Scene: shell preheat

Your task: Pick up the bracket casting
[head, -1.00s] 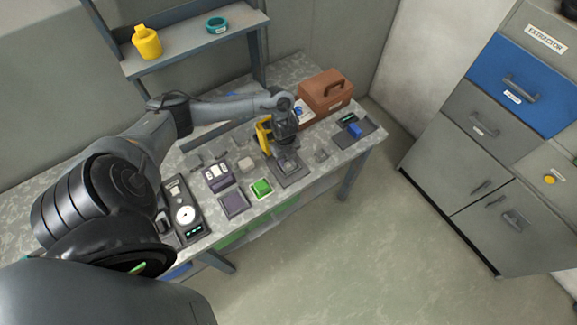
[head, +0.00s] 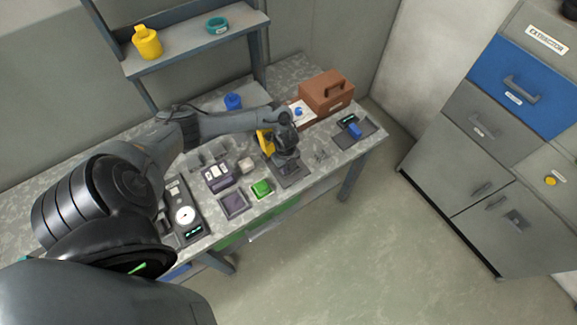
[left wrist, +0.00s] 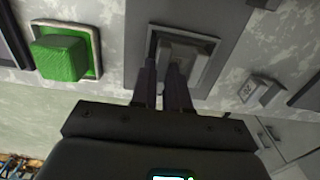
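My left gripper (head: 286,155) is low over a dark plate (head: 291,175) on the workbench. In the left wrist view its two fingers (left wrist: 164,88) point down at a grey metal piece (left wrist: 186,54) in a square, rimmed recess of that plate; this looks like the bracket casting, though no label shows. The fingers are close together with a narrow gap, overlapping the near side of the piece. I cannot tell whether they grip it. The piece is partly hidden by the fingers. My right gripper is not in view.
A green block (left wrist: 60,58) sits in a square tray left of the plate, and a small grey labelled block (left wrist: 262,90) lies to the right. A yellow part (head: 265,141) stands close behind my gripper. A brown toolbox (head: 326,92) is at the bench's back right.

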